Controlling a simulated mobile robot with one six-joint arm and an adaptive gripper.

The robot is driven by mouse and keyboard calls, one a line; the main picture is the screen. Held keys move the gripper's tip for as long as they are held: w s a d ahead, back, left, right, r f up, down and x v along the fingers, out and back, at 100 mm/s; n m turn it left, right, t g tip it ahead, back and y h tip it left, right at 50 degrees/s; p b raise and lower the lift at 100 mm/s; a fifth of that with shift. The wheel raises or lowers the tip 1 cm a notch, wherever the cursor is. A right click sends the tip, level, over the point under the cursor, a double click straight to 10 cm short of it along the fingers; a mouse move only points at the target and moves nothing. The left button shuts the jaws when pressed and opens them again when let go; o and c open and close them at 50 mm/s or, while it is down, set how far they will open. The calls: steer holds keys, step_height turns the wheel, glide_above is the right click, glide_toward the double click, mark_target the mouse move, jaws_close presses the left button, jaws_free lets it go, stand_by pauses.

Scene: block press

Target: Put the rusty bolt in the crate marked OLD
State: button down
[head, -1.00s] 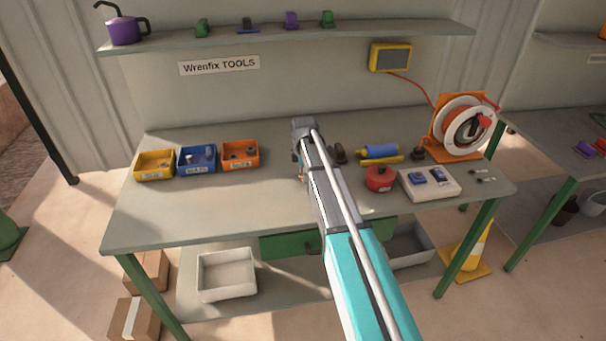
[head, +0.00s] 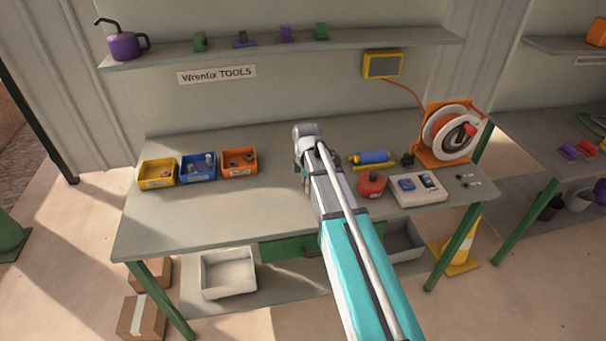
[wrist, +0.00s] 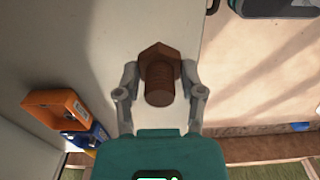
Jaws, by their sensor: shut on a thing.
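The rusty bolt (wrist: 158,92) is brown with a hex head and shows large in the wrist view. My gripper (wrist: 159,74) is shut on it, one finger on each side. In the head view my own arm hides the gripper and the bolt. Three small crates stand in a row on the left of the bench: yellow (head: 157,183), blue (head: 198,179) and orange (head: 239,172). Their labels are too small to read surely. The orange crate (wrist: 52,104) and part of the blue crate (wrist: 98,136) also show at left in the wrist view, apart from my gripper.
The bench top (head: 200,220) is clear in front of the crates. Right of my arm are a blue-and-yellow tool (head: 374,157), a red round container (head: 371,185), a white tray (head: 420,196) and a cable reel (head: 450,133). A shelf (head: 370,42) runs above the bench.

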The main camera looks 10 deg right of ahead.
steer(key=shift+s+r+p, duration=0.15)
steer(key=shift+s+r, duration=0.15)
steer(key=shift+s, duration=0.3)
steer(key=shift+s+r+p, duration=0.15)
steer(key=shift+s+r, duration=0.1)
steer(key=shift+s, duration=0.3)
